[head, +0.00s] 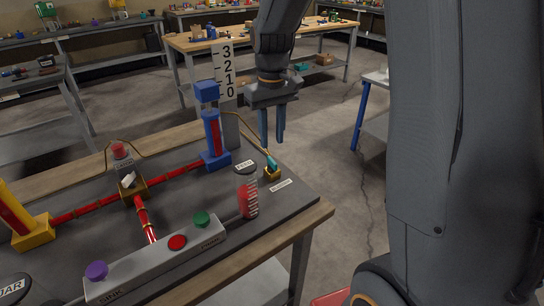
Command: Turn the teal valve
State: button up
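The teal valve (272,161) is a small teal handle on a yellow block (271,174) at the right part of the dark board. A thin yellow pipe runs to it from the blue column. My gripper (272,142) hangs above the valve in the picture, fingers pointing down. Its two blue fingers are apart with nothing between them, so it is open. The fingertips appear a little above the teal handle and not touching it, though the depth between them is hard to tell.
The dark board (90,190) lies on a wooden table. A blue column (213,135), a numbered scale (226,75), a red-and-clear cylinder (247,195) and a grey button box (160,262) stand around the valve. Open floor (330,200) lies right of the table.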

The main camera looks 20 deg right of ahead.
aim_at(272, 160)
notch_tip(272, 160, down, 7)
jog(key=shift+f+p, duration=0.2)
jog(key=shift+p, duration=0.55)
grip_shut()
